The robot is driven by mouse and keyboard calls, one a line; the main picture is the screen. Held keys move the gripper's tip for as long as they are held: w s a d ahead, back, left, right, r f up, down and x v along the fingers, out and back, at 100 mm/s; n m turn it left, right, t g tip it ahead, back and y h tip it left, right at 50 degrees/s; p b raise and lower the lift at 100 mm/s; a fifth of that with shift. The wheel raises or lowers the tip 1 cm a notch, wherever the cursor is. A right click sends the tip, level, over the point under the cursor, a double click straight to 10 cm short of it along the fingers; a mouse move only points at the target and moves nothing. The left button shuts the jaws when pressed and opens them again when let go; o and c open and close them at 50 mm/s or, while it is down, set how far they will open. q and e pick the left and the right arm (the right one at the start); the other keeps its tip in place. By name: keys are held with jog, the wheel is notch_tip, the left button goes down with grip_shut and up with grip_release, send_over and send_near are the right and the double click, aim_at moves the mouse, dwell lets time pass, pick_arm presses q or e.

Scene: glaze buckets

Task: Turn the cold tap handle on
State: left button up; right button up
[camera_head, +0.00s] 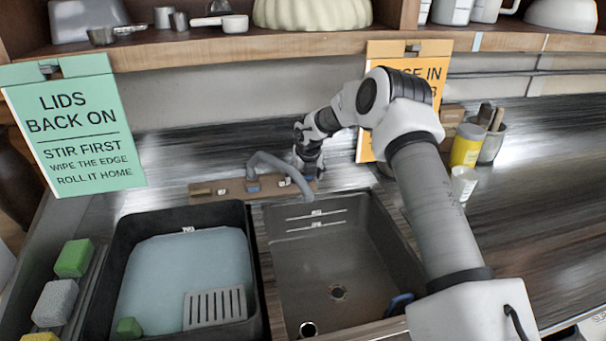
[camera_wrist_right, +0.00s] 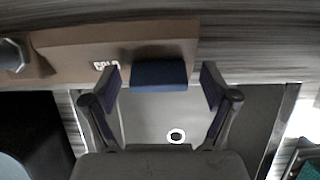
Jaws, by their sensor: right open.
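The cold tap handle is a dark blue block (camera_wrist_right: 159,74) on the brown tap board (camera_wrist_right: 70,45), beside a small "COLD" label, in the right wrist view. My right gripper (camera_wrist_right: 160,80) is open, with one finger on each side of the handle. Gaps show between fingers and handle, so it is not clamped. In the head view my right gripper (camera_head: 308,163) reaches down at the right end of the tap board (camera_head: 205,191) and hides the handle there. The grey curved spout (camera_head: 275,161) rises left of the gripper. My left gripper is not in view.
An empty dark sink (camera_head: 315,262) lies in front of the tap. A black tub (camera_head: 122,262) with pale blue content stands at left. An orange sign (camera_head: 383,50) hangs behind my right arm. A yellow container (camera_head: 466,146) and a tool cup stand at right.

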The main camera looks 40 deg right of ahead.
jog(key=shift+w+f, duration=0.1)
jog(key=shift+f, duration=0.15)
jog(key=shift+a+r, duration=0.15)
jog(key=shift+r, duration=0.15)
jog(key=shift+s+r, duration=0.1)
jog(key=shift+s, duration=0.15)
jog(key=c, duration=1.2)
jog(key=shift+o, duration=0.2)
